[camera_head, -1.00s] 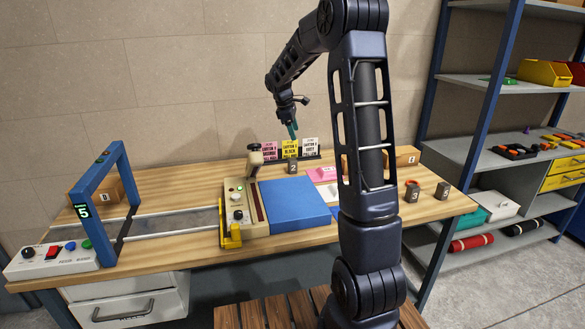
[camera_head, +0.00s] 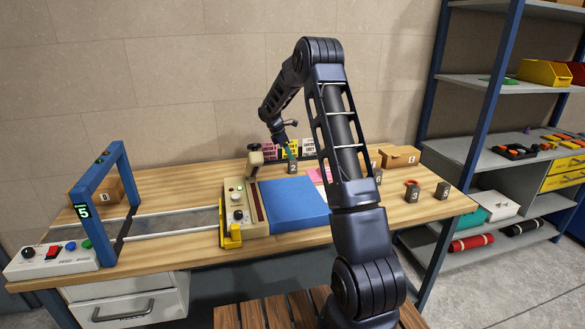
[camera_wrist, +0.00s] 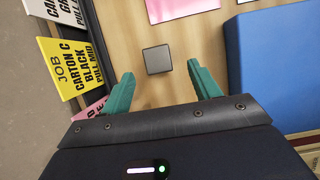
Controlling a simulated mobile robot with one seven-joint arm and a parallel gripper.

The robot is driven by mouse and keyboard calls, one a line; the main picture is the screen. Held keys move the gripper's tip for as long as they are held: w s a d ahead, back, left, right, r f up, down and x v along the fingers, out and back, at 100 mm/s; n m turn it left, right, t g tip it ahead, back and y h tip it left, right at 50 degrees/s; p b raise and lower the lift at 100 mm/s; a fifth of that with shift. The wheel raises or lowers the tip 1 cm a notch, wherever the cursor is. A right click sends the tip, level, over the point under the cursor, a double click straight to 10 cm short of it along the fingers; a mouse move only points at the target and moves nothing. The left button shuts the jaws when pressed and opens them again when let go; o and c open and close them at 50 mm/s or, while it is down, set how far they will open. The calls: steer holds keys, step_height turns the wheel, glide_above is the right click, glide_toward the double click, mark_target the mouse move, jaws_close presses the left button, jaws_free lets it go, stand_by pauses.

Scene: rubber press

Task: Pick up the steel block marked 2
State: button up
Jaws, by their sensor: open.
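The steel block marked 2 (camera_head: 293,168) stands upright on the table behind the blue pad. In the wrist view its dark square top (camera_wrist: 157,59) lies a little beyond my fingertips, between their lines. My gripper (camera_head: 287,150) is just above and behind the block. Its teal fingers (camera_wrist: 160,70) are apart with nothing between them. In the head view the fingers partly overlap the block's top edge, so the exact gap to it cannot be told.
A blue pad (camera_head: 295,205) and a press with a knob handle (camera_head: 254,158) stand close by. Job cards (camera_wrist: 66,68) stand behind the block. Other marked blocks (camera_head: 412,193) (camera_head: 442,191) and a carton (camera_head: 399,156) are at the right. A blue frame (camera_head: 122,170) stands left.

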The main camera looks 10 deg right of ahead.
mark_target(294, 163)
steer(key=x, duration=0.8)
steer(key=shift+w, duration=0.15)
steer(key=shift+r, duration=0.1)
jaws_close()
